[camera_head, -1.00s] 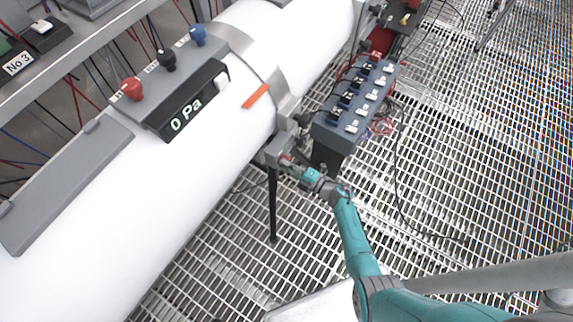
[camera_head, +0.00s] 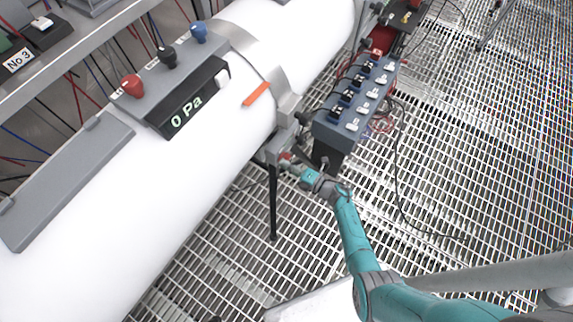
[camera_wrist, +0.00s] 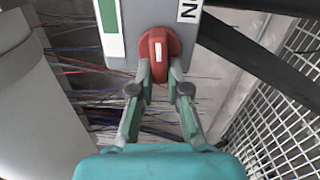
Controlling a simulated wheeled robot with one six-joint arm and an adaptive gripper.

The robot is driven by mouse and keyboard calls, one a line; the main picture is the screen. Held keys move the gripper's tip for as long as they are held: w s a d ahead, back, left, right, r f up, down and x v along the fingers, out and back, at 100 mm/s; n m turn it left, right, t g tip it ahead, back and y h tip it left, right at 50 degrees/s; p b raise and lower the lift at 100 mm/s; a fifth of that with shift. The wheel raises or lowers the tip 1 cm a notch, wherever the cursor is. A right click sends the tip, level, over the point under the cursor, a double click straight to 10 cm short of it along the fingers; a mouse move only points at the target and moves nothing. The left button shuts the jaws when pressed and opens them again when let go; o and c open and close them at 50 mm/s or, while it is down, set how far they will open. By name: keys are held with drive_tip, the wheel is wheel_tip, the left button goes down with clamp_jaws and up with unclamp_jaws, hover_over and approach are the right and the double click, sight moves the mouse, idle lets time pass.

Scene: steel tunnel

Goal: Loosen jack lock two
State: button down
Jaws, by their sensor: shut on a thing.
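The jack lock is a red knob (camera_wrist: 159,44) with a white mark on a grey box (camera_wrist: 127,15). It shows at the top middle of the wrist view. My gripper (camera_wrist: 159,68) has its fingers on both sides of the knob's lower part and is shut on it. In the head view my gripper (camera_head: 291,161) is at the side of the white tube, by the small grey bracket. The red knob is mostly hidden there. Part of a label with an "N" shows on the box, but its number is cut off.
A white tube (camera_head: 130,240) fills the left, with a display (camera_head: 187,107) reading "0 Pa". A dark switch box (camera_head: 340,130) stands close to the right of my gripper. A black leg (camera_head: 273,205) drops below the bracket. Grated floor (camera_head: 470,170) lies open at right.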

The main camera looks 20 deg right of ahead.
drive_tip(key=c, duration=1.1)
unclamp_jaws()
drive_tip(key=shift+c, duration=0.2)
drive_tip(key=v, duration=1.2)
